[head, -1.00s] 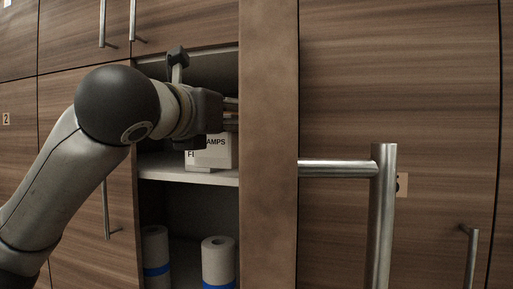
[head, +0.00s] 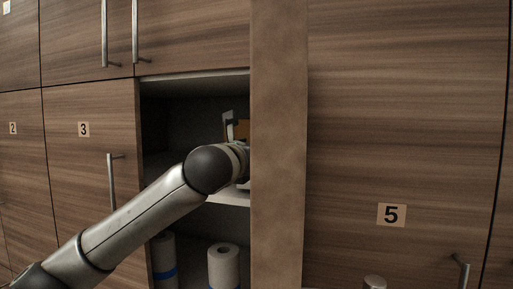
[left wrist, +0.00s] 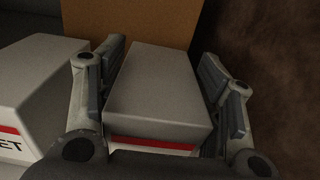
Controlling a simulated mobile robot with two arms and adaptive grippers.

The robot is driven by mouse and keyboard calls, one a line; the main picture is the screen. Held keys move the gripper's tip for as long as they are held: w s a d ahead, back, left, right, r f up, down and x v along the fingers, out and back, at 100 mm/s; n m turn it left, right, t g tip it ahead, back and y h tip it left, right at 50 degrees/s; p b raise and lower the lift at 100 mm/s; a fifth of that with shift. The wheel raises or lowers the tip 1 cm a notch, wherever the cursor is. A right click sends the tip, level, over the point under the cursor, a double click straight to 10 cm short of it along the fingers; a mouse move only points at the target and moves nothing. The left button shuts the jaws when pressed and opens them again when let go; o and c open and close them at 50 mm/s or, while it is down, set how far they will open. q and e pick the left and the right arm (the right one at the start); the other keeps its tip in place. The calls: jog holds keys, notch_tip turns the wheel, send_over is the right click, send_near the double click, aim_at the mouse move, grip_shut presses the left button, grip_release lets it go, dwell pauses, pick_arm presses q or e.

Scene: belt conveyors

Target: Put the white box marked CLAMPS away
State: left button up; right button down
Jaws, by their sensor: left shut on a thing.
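In the left wrist view my left gripper (left wrist: 162,56) is shut on a white box (left wrist: 158,85) with a red stripe along its near side. One finger lies along each side of it. Its lettering is hidden, so I cannot read CLAMPS on it. In the head view my left arm reaches into the open cabinet, and the gripper is hidden behind the brown upright panel (head: 278,150). My right gripper is not in view.
Another white box (left wrist: 35,90) with a red stripe and letters ending in "ET" stands left of the held box. A brown cardboard surface (left wrist: 135,20) is behind. Paper rolls (head: 223,265) stand below the shelf (head: 230,198). Door 5 (head: 400,120) is at right.

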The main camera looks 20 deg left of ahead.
pick_arm(q)
jog(key=shift+a+f, duration=0.1)
jog(key=shift+f, duration=0.2)
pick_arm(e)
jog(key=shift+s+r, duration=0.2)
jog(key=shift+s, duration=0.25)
pick_arm(q)
jog(key=o, duration=0.8)
jog(key=shift+f, duration=0.25)
jog(key=o, duration=0.5)
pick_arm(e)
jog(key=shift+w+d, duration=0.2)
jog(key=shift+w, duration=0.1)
pick_arm(q)
jog(key=shift+r, duration=0.1)
